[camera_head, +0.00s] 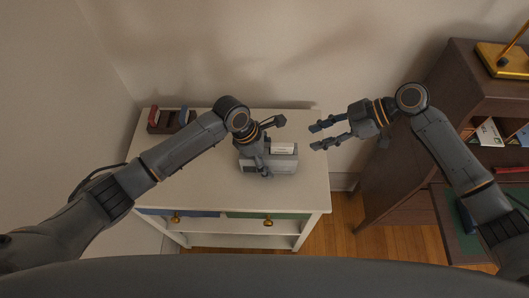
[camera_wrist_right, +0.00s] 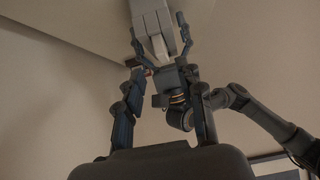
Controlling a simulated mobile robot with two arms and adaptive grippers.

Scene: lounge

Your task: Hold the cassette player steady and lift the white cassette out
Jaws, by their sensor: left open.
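The grey cassette player (camera_head: 286,166) stands on the white cabinet's top, partly hidden by my left gripper (camera_head: 273,147). The white cassette (camera_head: 282,149) sticks up from the player's top. My left gripper is open, with one finger toward the back of the player and one at its front; contact is unclear. My right gripper (camera_head: 315,136) is open and empty, in the air to the right of the player, its fingers pointing left. In the right wrist view, the player (camera_wrist_right: 152,14) and white cassette (camera_wrist_right: 160,47) show beyond my open right fingers (camera_wrist_right: 163,115).
A dark rack (camera_head: 170,127) with a red and a blue item stands at the back left of the white cabinet (camera_head: 205,183). A brown shelf unit (camera_head: 400,185) with books stands on the right. The cabinet top's front is clear.

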